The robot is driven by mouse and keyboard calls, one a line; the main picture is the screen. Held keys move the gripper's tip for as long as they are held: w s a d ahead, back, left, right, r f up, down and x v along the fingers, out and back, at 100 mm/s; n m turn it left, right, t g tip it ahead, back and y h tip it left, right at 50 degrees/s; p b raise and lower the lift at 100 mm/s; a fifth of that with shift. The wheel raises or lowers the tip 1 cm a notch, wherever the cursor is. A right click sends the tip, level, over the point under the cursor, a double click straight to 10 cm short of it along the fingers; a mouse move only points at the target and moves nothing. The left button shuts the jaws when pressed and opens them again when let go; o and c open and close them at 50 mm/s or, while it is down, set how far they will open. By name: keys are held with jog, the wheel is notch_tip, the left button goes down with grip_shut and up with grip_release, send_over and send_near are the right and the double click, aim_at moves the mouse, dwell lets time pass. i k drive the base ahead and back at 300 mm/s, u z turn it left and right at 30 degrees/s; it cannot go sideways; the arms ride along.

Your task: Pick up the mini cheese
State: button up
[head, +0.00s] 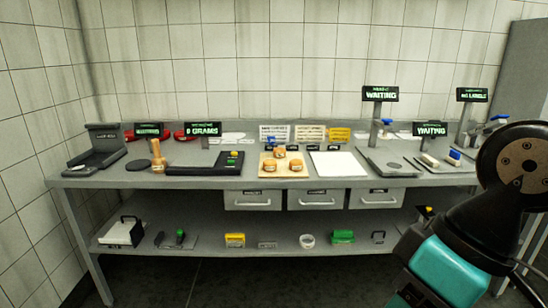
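Several small round orange-brown pieces, which look like the mini cheeses, sit on a light wooden board (268,174) in the middle of the steel table. One mini cheese (280,152) is at the back, another mini cheese (269,163) is at the front left, and a third mini cheese (295,167) is at the front right. They are small in the picture, so fine detail cannot be told. My arm shows large at the right edge, well apart from the board. My gripper's fingers do not show.
A white sheet (338,165) lies right of the board, and a black scale-like unit (205,165) with a wooden-handled tool (157,156) lies left. Signs on posts, such as the WAITING sign (380,94), rise at the right. Drawers (315,200) and a lower shelf (205,248) are below.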

aim_at(279, 152)
jog(key=u, duration=0.6)
jog(key=i, duration=0.85)
jog(key=u, duration=0.6)
jog(key=i, duration=1.65)
jog(key=z, duration=1.3)
jog(key=i, duration=0.65)
jog(key=z, duration=0.7)
